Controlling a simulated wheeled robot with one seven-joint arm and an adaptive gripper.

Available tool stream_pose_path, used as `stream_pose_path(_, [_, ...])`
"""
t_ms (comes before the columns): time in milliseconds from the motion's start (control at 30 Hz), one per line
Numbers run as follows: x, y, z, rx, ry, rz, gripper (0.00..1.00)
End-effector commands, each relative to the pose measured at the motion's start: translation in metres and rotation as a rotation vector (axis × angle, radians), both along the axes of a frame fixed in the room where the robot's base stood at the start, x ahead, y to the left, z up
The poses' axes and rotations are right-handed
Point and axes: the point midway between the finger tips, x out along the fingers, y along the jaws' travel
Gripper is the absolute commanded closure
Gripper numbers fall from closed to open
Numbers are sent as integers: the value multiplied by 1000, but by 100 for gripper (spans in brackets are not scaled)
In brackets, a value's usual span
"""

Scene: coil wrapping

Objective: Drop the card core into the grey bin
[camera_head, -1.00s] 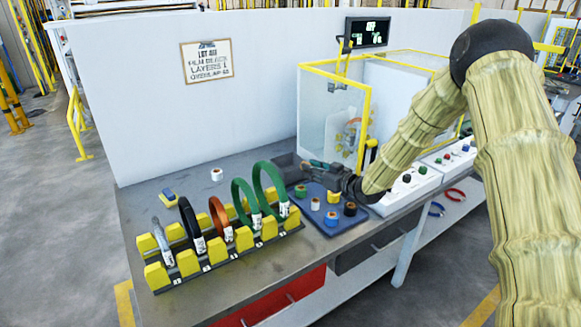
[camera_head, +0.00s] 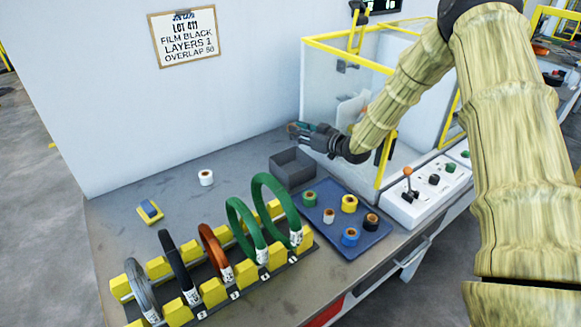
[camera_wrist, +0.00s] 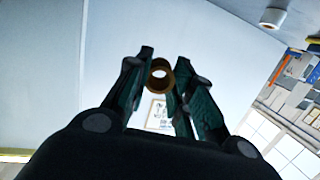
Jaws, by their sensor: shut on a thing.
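The card core (camera_wrist: 160,76), a small brown open tube, sits between the fingertips of my gripper (camera_wrist: 159,60) in the wrist view. The gripper is shut on it. In the head view my gripper (camera_head: 297,129) reaches left, level, just above and behind the grey bin (camera_head: 296,176). The core is too small to make out clearly there. The bin is a small open dark-grey box on the table; the inside that shows looks empty.
A blue tray (camera_head: 333,252) with several coloured rolls stands right of the bin. A yellow rack (camera_head: 178,314) holds several coils in front. A white roll (camera_head: 206,177) and a blue-yellow block (camera_head: 149,211) lie left. A yellow-framed clear enclosure (camera_head: 325,90) stands behind.

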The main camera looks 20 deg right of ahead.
Motion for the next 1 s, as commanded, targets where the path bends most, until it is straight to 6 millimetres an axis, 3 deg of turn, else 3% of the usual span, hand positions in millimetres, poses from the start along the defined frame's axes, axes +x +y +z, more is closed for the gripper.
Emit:
stream_pose_path(500, [5,1,-53,0,5,1,100])
stream_pose_path(933, [5,2,-60,1,4,3,100])
stream_pose_path(967, [5,2,-60,1,4,3,71])
stream_pose_path(1000, [5,2,-60,1,4,3,64])
